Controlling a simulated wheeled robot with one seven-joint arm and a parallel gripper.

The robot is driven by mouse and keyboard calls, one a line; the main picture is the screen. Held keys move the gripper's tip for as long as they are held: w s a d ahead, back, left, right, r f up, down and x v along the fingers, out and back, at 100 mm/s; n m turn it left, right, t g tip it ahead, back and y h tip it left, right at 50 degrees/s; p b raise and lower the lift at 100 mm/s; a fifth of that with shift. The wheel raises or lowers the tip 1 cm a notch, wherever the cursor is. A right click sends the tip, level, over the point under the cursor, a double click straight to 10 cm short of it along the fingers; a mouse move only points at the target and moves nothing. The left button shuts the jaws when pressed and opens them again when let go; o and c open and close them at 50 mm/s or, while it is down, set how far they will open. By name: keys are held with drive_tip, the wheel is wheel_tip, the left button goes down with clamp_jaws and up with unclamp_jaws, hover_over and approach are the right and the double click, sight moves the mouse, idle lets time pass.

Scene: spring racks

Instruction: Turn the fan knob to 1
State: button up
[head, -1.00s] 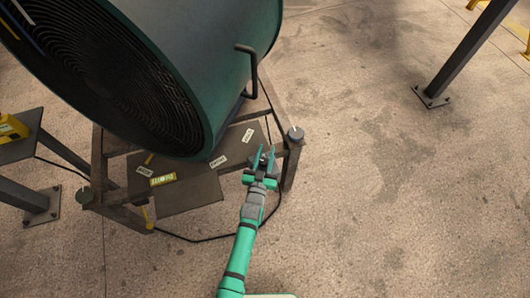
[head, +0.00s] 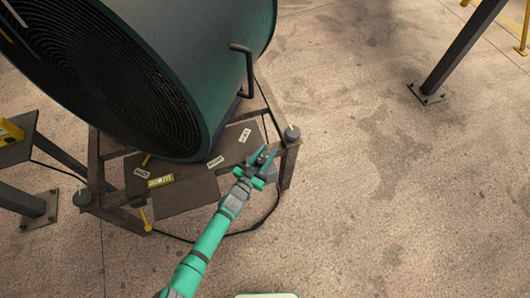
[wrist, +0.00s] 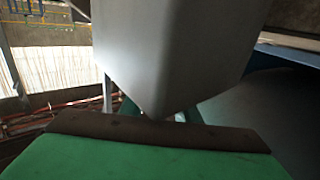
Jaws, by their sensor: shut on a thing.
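The big dark green fan drum (head: 195,60) fills the upper left of the head view, on a brown metal frame (head: 287,170). My gripper (head: 265,157) is at the right front of this frame, beside the plate (head: 185,195) with several white labels. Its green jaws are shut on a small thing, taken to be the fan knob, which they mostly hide. In the wrist view a large pale grey shape (wrist: 175,50) blocks most of the view of the jaws.
A grey cylinder with a white mark (head: 291,134) stands on the frame's right corner, close to my gripper. A black cable (head: 255,228) lies on the floor. The floor at right is free up to a dark post (head: 465,45).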

sight(258, 164)
drive_tip(key=shift+s+d+m+g+h, duration=0.1)
drive_tip(key=shift+d+m+g+h, duration=0.05)
drive_tip(key=shift+m+g+h, duration=0.35)
drive_tip(key=shift+s+d+m+g+h, duration=0.1)
drive_tip(key=shift+m+g+h, duration=0.2)
drive_tip(key=shift+m+h, duration=0.25)
drive_tip(key=shift+g+h, duration=0.3)
drive_tip(key=shift+h, duration=0.15)
drive_tip(key=o, duration=1.1)
drive_tip(key=shift+c, duration=0.2)
drive_tip(key=v, duration=1)
drive_tip(key=shift+s+a, duration=0.2)
drive_tip(key=shift+s, duration=0.15)
drive_tip(key=shift+s, duration=0.1)
